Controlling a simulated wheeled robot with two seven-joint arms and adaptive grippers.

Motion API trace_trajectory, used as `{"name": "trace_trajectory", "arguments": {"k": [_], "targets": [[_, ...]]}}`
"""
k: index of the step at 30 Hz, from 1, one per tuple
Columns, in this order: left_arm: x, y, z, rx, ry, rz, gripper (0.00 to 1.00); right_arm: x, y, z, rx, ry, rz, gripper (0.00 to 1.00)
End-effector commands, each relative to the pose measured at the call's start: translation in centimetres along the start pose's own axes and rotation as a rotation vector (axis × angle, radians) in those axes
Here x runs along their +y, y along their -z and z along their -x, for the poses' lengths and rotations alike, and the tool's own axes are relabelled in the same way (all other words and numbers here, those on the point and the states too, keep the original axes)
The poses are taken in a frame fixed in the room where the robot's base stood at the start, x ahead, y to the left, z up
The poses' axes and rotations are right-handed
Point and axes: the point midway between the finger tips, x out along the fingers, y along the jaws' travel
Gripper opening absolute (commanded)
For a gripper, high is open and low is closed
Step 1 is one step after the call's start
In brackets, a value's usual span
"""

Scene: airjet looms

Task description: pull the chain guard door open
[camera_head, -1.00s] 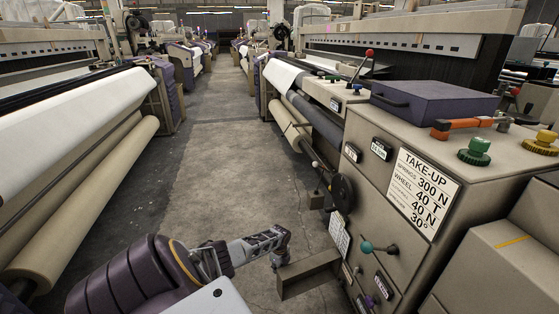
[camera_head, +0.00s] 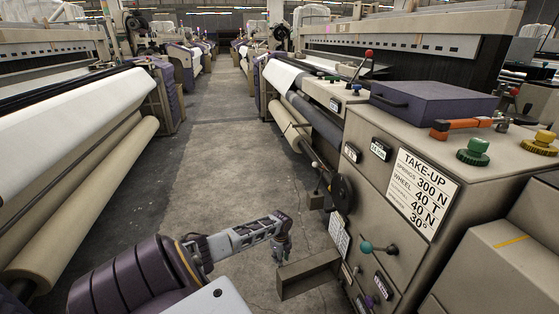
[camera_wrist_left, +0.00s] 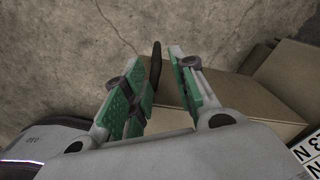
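A tan box-like guard (camera_head: 310,277) juts from the side of the loom, low in the head view; I take it to be the chain guard door. In the left wrist view, its tan surface (camera_wrist_left: 172,118) lies beyond and between my fingers, with a dark upright handle (camera_wrist_left: 155,66) at its edge. My left gripper (camera_head: 281,252) points down just above the guard's near left corner. In the wrist view, the green-padded fingers of my left gripper (camera_wrist_left: 158,82) are apart, with the handle between their tips; no contact is visible. My right gripper is not in view.
The loom cabinet (camera_head: 375,215) carries a take-up sign (camera_head: 422,192), a teal knob (camera_head: 378,248) and a dark wheel (camera_head: 341,192) beside the guard. The aisle floor (camera_head: 232,170) is clear.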

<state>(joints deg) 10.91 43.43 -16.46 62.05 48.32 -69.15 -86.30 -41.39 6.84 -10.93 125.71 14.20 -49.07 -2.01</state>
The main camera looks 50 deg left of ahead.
Motion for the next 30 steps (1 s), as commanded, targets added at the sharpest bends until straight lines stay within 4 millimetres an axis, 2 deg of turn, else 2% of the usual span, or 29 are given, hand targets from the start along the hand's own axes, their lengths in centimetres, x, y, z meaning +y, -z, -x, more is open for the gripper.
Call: {"name": "trace_trajectory", "arguments": {"k": [15, 30], "targets": [[0.5, -0.3, 4.0, -0.007, -0.012, 0.001, 0.27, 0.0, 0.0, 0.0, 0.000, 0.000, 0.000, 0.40], [0.6, -0.3, 4.3, -0.007, -0.014, 0.002, 0.27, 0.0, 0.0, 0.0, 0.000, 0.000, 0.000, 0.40]]}}
